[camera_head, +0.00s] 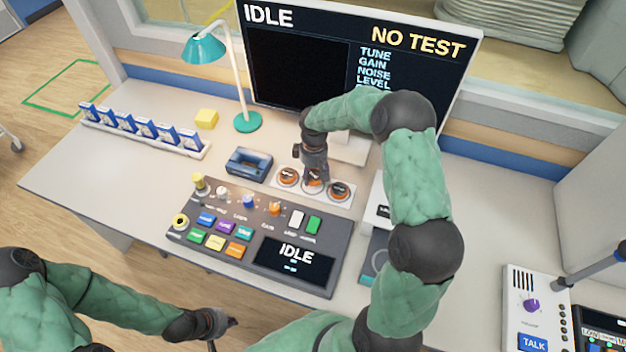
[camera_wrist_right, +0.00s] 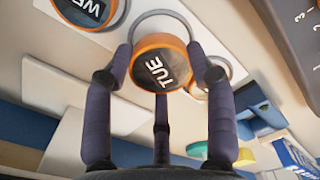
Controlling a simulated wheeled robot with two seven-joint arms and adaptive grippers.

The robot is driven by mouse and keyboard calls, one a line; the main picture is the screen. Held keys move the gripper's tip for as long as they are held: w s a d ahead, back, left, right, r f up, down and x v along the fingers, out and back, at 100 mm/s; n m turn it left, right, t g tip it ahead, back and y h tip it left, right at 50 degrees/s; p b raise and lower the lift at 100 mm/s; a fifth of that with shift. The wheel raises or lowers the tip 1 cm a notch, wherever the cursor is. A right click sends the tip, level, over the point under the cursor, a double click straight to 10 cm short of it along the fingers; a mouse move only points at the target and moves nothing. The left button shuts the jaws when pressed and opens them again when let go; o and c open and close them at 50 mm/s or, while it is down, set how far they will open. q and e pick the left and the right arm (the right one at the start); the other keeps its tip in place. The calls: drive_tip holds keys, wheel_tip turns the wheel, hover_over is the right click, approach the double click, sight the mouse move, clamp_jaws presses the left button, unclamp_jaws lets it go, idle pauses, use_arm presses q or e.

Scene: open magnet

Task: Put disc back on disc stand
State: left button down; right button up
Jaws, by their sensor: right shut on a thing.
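The disc stand (camera_head: 302,193) is a white plate on the desk below the monitor, with three orange-rimmed round discs showing at it. My right gripper (camera_head: 315,178) points down at the middle position. In the right wrist view its fingers are closed around an orange disc marked TUE (camera_wrist_right: 160,65). A grey ring on the stand shows around and behind that disc; I cannot tell whether the disc touches the stand. A neighbouring disc marked WE (camera_wrist_right: 90,12) lies at the upper left. My left gripper (camera_head: 225,322) is low in the head view, away from the stand; its opening is unclear.
A control console (camera_head: 255,235) with coloured buttons lies in front of the stand. A dark blue device (camera_head: 248,163) sits left of it. The monitor (camera_head: 300,65) is behind.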

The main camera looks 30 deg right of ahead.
sight(313, 174)
drive_tip(key=shift+w+f, duration=0.2)
drive_tip(key=shift+f, duration=0.2)
drive_tip(key=shift+f+b, duration=0.7)
drive_tip(key=shift+f, duration=0.65)
drive_tip(key=shift+f, duration=0.15)
drive_tip(key=o, duration=1.2)
wheel_tip(313, 174, up, 12)
drive_tip(key=p, duration=0.3)
drive_tip(key=shift+r, duration=0.2)
